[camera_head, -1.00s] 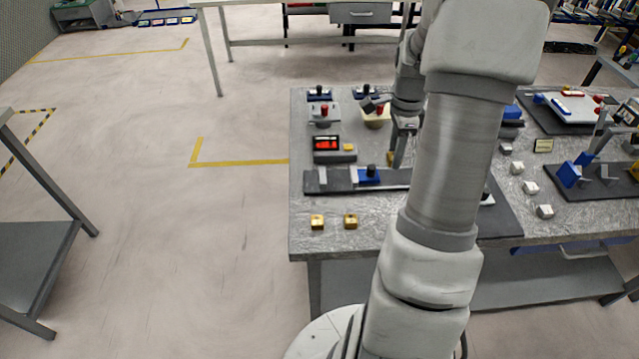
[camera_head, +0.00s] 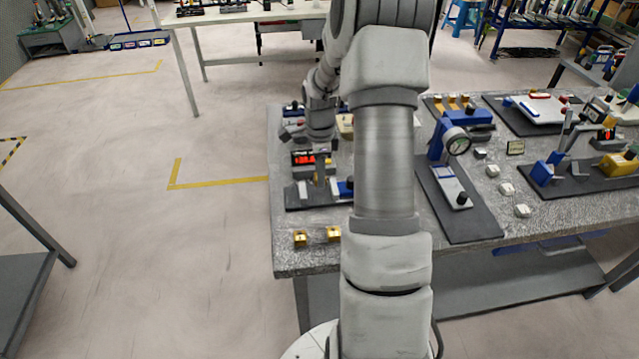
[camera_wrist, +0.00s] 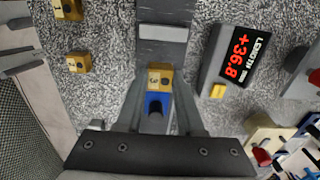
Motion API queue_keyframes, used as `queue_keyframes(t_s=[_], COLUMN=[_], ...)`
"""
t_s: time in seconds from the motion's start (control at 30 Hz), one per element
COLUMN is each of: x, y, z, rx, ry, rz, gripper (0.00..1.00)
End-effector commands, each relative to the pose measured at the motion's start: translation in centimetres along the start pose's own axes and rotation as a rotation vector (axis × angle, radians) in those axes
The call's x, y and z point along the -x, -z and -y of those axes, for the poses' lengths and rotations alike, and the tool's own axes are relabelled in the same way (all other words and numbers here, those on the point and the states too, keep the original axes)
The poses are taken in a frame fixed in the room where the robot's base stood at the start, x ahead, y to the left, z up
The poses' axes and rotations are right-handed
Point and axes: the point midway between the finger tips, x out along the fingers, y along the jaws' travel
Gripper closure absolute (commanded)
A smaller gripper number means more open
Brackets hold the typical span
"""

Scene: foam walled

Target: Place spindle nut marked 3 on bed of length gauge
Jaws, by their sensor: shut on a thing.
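The brass spindle nut marked 3 (camera_wrist: 159,77) is between the fingertips of my gripper (camera_wrist: 159,82), which is shut on it. In the wrist view the nut lies over the dark bed of the length gauge (camera_wrist: 164,14), between the grey end block (camera_wrist: 163,33) and the blue slider (camera_wrist: 158,98) with its black knob. Whether the nut touches the bed cannot be told. In the head view my gripper (camera_head: 320,177) is above the gauge bed (camera_head: 300,204), near the blue slider (camera_head: 345,188); the nut is not clear there. The gauge readout (camera_wrist: 241,57) shows +36.8.
Two other brass nuts, marked 1 (camera_wrist: 68,9) and 2 (camera_wrist: 79,62), sit on the bench left of the gauge in the wrist view. A dial gauge stand (camera_head: 458,143) is right of my arm.

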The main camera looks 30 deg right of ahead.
Motion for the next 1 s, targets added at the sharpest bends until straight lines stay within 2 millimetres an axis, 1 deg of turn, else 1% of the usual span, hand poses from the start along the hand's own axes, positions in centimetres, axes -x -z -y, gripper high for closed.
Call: queue_keyframes(t_s=[0.13,0.33,0.6,0.7,0.73,0.8,0.9,1.0], x=[-1.1,-3.9,-4.1,-4.5,-4.5,-4.4,-4.4,-4.3], y=[-0.1,-0.1,-0.1,-0.1,-0.1,-0.1,-0.1,-0.1], z=[0.1,0.0,0.1,0.1,0.1,0.1,0.1,0.1], rx=[-0.002,-0.002,-0.001,-0.001,-0.001,-0.001,-0.001,-0.001], ry=[-0.001,-0.002,0.002,0.001,0.001,0.001,0.001,0.001], rz=[0.0,0.001,0.0,0.0,0.0,0.0,0.0,0.0], gripper=[1.0,1.0,1.0,1.0,0.62,0.49,0.33,0.33])
